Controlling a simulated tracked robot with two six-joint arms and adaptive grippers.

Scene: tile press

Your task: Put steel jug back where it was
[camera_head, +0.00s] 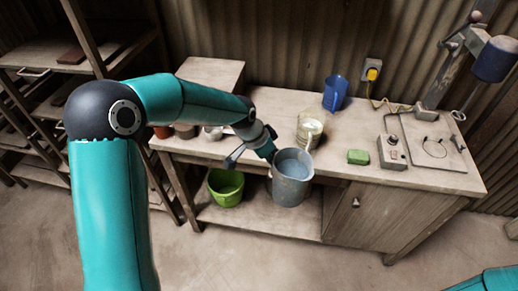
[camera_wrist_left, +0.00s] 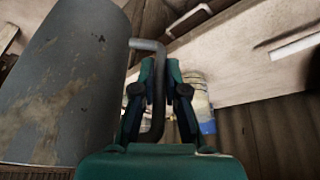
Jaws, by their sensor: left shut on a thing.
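The steel jug (camera_head: 291,180) is grey and upright, with a pale bluish content or inside showing at its top. It is held in front of the workbench's front edge. My left gripper (camera_head: 268,152) is at the jug's left side in the head view. In the left wrist view my left gripper (camera_wrist_left: 159,95) is shut on the jug's bent handle (camera_wrist_left: 150,46), and the worn grey jug wall (camera_wrist_left: 62,85) fills the left side. My right gripper is out of view; only a bit of that arm shows at the bottom right.
The workbench (camera_head: 270,105) carries a clear container (camera_head: 309,129), blue jug (camera_head: 335,93), green block (camera_head: 358,157), switch box (camera_head: 391,152) and several small pots at left. A green bucket (camera_head: 226,187) stands on the lower shelf. A press (camera_head: 495,58) is at right.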

